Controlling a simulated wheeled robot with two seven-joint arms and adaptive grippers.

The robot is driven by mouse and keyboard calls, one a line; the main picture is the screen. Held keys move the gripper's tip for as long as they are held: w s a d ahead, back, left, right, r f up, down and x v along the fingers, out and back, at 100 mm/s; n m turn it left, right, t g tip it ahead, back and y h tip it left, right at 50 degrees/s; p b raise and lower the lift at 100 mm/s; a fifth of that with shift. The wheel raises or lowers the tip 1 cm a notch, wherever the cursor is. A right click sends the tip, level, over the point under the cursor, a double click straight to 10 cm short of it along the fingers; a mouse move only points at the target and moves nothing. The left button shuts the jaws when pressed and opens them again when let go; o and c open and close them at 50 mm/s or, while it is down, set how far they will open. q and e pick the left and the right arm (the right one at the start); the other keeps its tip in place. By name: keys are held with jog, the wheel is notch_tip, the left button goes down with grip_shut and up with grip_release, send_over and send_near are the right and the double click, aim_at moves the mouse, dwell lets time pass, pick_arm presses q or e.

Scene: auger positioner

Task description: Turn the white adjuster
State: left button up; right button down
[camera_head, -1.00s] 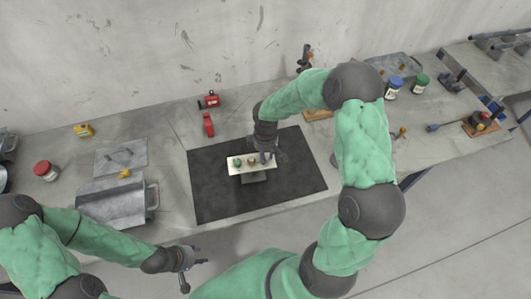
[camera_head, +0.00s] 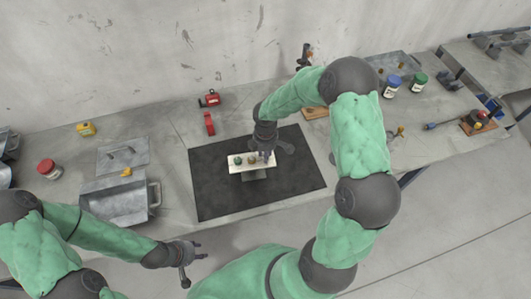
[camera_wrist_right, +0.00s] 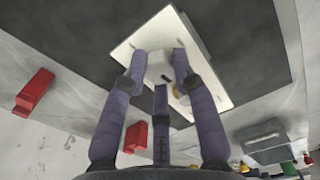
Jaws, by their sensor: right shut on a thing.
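A cream panel (camera_head: 239,168) with several round adjusters stands on the black mat (camera_head: 215,197). A green adjuster (camera_head: 238,161) and a brownish adjuster (camera_head: 251,160) show on its left and middle. My right gripper (camera_head: 266,156) is at the panel's right end. In the right wrist view, its fingers (camera_wrist_right: 160,75) are closed around the white adjuster (camera_wrist_right: 159,66), which sits on the panel (camera_wrist_right: 210,60). A brass-coloured adjuster (camera_wrist_right: 178,92) is partly hidden behind a finger. My left gripper (camera_head: 195,256) is off the table's front edge, empty, with its fingers apart.
Red items (camera_head: 209,123) lie behind the mat. A metal bin (camera_head: 115,199) and a red-lidded jar (camera_head: 49,169) stand at left. Jars with blue (camera_head: 393,82) and green (camera_head: 419,79) lids stand at right. The mat around the panel is clear.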

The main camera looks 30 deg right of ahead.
jog(key=c, duration=1)
grip_release()
notch_tip(320, 180, up, 12)
